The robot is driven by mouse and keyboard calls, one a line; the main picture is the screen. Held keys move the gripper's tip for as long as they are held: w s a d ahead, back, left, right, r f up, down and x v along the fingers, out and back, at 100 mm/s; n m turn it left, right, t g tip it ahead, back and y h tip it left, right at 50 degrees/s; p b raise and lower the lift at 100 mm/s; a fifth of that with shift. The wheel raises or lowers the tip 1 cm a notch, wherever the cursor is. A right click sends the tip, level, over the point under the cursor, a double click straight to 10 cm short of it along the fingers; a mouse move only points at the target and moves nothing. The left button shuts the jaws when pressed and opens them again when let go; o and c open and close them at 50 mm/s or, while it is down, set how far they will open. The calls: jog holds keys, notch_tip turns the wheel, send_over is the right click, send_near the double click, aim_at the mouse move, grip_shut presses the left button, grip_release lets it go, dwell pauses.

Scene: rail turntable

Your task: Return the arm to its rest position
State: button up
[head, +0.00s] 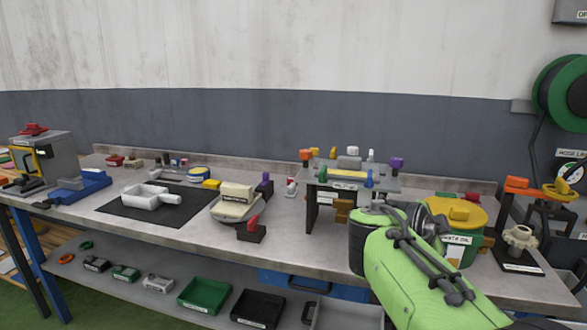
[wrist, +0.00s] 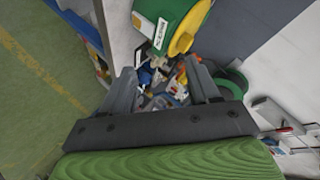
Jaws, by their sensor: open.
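My arm's green link (head: 425,280) reaches up from the lower right in the head view, in front of the bench. My gripper's jaws are not clearly visible there. In the wrist view my gripper (wrist: 160,70) has its two dark fingers spread apart, with nothing held between them. Beyond the fingers is a cluttered view of small parts, too small to name. The green waste oil can with a yellow lid (head: 462,213) stands on the bench just behind my arm, partly hidden by it. The can also shows at the top of the wrist view (wrist: 178,12), apart from the fingers.
The workbench (head: 300,250) runs across the head view. A raised stand (head: 377,184) with small coloured parts is left of my arm. A white housing (head: 145,196) lies on a black mat (head: 110,208). A valve stand (head: 520,240) is at right. Bins fill the lower shelf.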

jog(key=s+a+f+n+g+y, duration=0.1)
jog(key=s+a+f+n+y, duration=0.25)
jog(key=s+n, duration=0.45)
jog(key=s+a+f+n+y, duration=0.2)
jog(key=s+a+f+n, duration=0.25)
jog(key=s, duration=0.65)
jog(key=s+a+f+n+g+y, duration=0.1)
jog(key=s+a+f+n+y, duration=0.3)
jog(key=s+n, duration=0.45)
notch_tip(320, 180, up, 16)
jog(key=s+a+m+p, duration=0.1)
jog(key=p, duration=1.5)
jog(key=shift+r+h, duration=0.15)
jog(key=shift+h, duration=0.3)
jog(key=shift+s+a, duration=0.1)
